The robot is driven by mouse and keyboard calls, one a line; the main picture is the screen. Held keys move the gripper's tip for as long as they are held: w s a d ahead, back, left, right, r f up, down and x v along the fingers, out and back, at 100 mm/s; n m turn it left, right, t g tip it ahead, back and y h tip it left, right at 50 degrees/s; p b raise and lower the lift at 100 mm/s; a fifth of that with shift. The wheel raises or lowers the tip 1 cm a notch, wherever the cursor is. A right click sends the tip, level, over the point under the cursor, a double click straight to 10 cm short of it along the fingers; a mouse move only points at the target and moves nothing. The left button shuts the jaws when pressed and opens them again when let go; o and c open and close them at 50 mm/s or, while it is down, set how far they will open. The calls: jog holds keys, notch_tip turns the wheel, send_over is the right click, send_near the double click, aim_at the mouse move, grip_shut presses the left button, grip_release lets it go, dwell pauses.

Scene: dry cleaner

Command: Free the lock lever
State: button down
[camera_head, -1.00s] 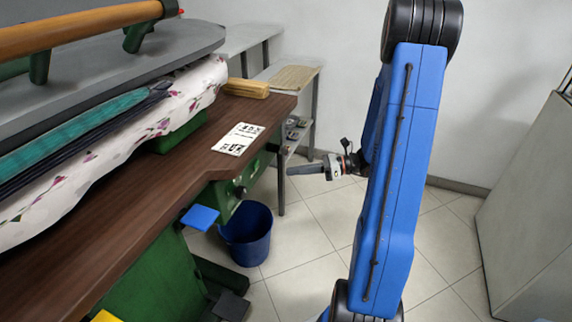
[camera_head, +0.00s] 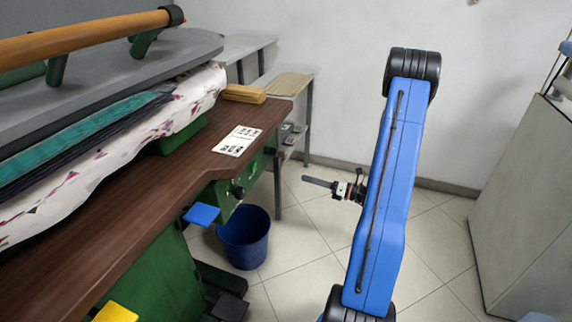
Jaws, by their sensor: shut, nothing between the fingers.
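My gripper (camera_head: 317,182) points left over the tiled floor, with its dark fingers together and nothing held. It is to the right of the pressing table, apart from it. A blue paddle (camera_head: 202,214) sticks out below the table's right edge, beside a green housing with a dark round knob (camera_head: 238,193). A yellow paddle (camera_head: 115,313) shows at the bottom edge of the picture. I cannot tell for sure which of these is the lock lever. My blue arm hides part of the floor and wall.
The brown table (camera_head: 110,262) carries a press with a wooden handle (camera_head: 85,35), floral cloth (camera_head: 100,160) and a printed card (camera_head: 238,140). A blue bin (camera_head: 244,238) stands below. A shelf (camera_head: 289,84) is behind. A grey cabinet (camera_head: 525,200) stands right. Floor between is clear.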

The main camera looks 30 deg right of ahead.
jog(key=w+a+r, duration=0.3)
jog(key=w+a, duration=0.1)
jog(key=w, duration=0.6)
jog(key=shift+w+a+r, duration=0.15)
jog(key=shift+a+r, duration=0.05)
dwell(0.3)
